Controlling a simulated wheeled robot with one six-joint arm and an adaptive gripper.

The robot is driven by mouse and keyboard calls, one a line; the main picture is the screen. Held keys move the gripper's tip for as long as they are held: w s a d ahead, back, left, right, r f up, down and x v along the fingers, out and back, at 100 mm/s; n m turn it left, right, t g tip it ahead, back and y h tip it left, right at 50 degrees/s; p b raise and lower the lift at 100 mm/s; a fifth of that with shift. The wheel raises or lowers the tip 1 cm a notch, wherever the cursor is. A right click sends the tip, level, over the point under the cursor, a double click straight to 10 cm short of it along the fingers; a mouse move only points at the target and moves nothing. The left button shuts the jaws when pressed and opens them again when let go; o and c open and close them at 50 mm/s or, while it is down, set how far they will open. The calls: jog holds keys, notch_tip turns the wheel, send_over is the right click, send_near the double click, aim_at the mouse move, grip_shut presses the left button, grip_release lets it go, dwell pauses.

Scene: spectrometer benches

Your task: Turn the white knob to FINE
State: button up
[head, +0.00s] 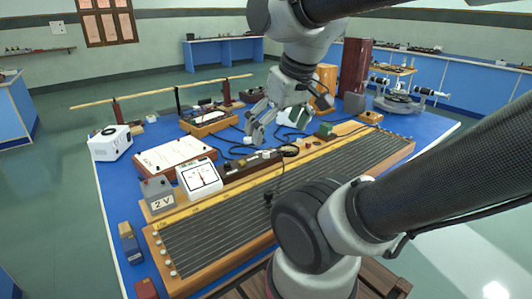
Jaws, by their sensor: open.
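My gripper (264,126) is open over the middle of the blue bench (108,205), its fingers pointing down and to the left. A small white piece (248,140) shows just under the fingertips. It may be the white knob, but it is too small to be sure, and I cannot tell whether the fingers touch it. No FINE marking can be read. The fingers and wrist hide part of the apparatus behind them.
A long wired board (190,262) fills the bench front. A white meter (199,178), a grey 2 V box (159,196) and a white box (110,143) stand left. A spectrometer (398,98) stands back right. Loose black wires lie mid-bench.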

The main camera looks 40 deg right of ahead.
jog(key=shift+d+f, duration=0.15)
jog(key=c, duration=0.3)
jog(key=shift+w+d+f+m+g, duration=0.2)
jog(key=shift+d+f+g, duration=0.15)
jog(key=shift+f, duration=0.2)
jog(key=shift+w+d+f+m+g, duration=0.2)
jog(key=shift+d+f+g, duration=0.05)
jog(key=shift+f+g, duration=0.25)
jog(key=c, duration=0.7)
jog(key=shift+o, duration=0.2)
jog(key=n+g, duration=0.3)
jog(key=n, duration=1)
send_over(266, 152)
jog(key=shift+t, duration=0.25)
notch_tip(266, 152, down, 11)
jog(key=shift+s+r, duration=0.1)
jog(key=shift+r, duration=0.1)
jog(key=shift+f+n, duration=0.1)
jog(key=shift+n, duration=0.9)
notch_tip(266, 152, down, 8)
jog(key=shift+r, duration=0.15)
